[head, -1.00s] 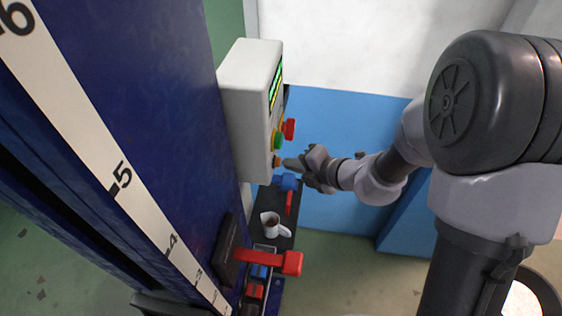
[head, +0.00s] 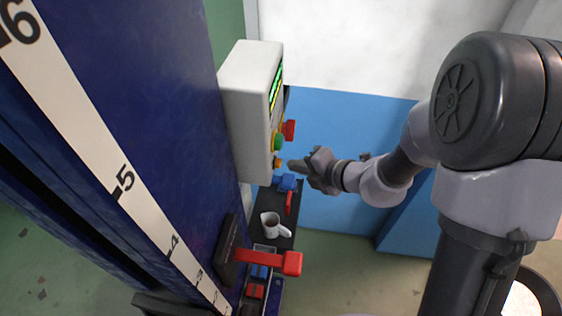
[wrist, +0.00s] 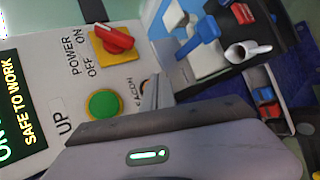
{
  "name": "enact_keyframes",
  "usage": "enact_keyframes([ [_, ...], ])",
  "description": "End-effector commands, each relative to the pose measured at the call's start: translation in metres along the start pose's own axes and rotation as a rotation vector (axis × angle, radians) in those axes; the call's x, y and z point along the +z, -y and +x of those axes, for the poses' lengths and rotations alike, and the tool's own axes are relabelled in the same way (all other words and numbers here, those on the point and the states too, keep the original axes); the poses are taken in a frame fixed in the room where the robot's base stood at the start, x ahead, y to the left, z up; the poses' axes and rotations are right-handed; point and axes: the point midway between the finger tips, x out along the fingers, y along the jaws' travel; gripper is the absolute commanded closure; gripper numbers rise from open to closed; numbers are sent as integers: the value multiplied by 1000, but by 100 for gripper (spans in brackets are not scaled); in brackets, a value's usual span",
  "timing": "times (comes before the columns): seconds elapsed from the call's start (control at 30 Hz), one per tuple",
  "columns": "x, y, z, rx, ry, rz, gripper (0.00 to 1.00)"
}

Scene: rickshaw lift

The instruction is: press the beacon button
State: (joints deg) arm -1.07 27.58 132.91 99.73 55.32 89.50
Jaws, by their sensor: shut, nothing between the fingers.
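The beacon button (head: 278,163) is the small orange button low on the front of the grey control box (head: 250,110), below the green button (head: 278,142). My gripper (head: 291,164) is shut and empty, its tip just right of the beacon button with a small gap. In the wrist view my gripper (wrist: 152,92) points at the panel and covers most of the beacon button and part of its "BEACON" label. I cannot tell whether the beacon is lit.
In the wrist view the panel has a red power switch (wrist: 112,40) on a yellow plate, and a display (wrist: 18,100) reading "SAFE TO WORK". A white mug (head: 270,224) stands on a dark shelf below the box. A red lever (head: 270,259) sticks out from the blue column (head: 140,90).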

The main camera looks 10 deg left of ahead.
Motion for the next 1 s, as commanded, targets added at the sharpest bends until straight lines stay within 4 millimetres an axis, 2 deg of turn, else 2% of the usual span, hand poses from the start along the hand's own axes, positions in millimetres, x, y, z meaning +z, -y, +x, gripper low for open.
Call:
enact_keyframes([
  [0.3, 1, 1, -2, 0, -1, 0, 100],
  [0.73, 23, 21, -31, -1, 1, 3, 100],
  [1.0, 26, 27, -36, 0, -1, 1, 100],
])
